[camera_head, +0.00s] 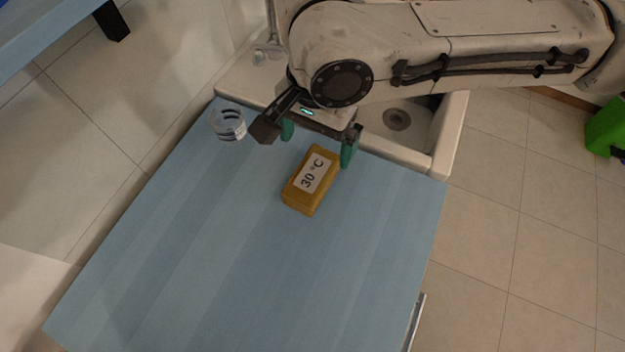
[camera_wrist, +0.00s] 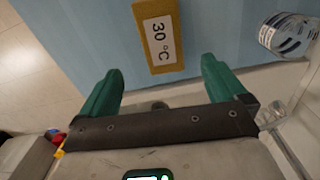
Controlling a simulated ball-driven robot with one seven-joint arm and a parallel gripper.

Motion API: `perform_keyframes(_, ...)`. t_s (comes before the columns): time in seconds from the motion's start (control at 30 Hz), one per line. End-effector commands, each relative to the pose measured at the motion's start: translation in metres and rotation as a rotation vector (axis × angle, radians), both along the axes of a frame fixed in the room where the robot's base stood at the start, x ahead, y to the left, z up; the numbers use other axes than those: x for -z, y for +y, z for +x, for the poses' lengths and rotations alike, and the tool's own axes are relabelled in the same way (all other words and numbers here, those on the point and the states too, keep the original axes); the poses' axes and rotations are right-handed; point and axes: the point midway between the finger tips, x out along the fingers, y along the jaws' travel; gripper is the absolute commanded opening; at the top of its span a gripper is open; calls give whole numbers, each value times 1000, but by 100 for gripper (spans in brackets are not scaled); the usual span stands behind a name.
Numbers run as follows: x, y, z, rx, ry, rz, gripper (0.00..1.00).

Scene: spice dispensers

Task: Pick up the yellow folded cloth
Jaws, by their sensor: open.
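The yellow folded cloth (camera_head: 298,198) is a compact yellow block with a white label reading "30 °C". It lies on the blue tabletop (camera_head: 200,230), near the sink end. In the wrist view the cloth (camera_wrist: 148,62) is ahead of the fingertips, roughly between their lines and a little left of centre. My gripper (camera_head: 318,140) has two green fingers spread apart with nothing between them. It is at the cloth's sink-side end, and in the wrist view my gripper (camera_wrist: 162,78) stays short of the cloth. The height gap is hard to tell.
A clear round container (camera_head: 228,123) with a label stands on the table left of my gripper; it also shows in the wrist view (camera_wrist: 287,33). A sink (camera_head: 440,150) borders the table behind. The front of the tabletop is clear. A green bin (camera_head: 606,130) stands far right.

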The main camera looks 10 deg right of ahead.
Motion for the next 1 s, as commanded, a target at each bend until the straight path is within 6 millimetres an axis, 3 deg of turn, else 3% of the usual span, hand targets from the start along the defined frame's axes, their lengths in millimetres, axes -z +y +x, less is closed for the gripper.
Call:
perform_keyframes(0.3, 44, 1, -1, 0, 2, -1, 98)
perform_keyframes(0.57, 61, 3, -3, -1, 2, -2, 98)
perform_keyframes(0.8, 94, 10, -8, 0, 2, -2, 98)
perform_keyframes(1.0, 106, 11, -8, -1, 0, 0, 98)
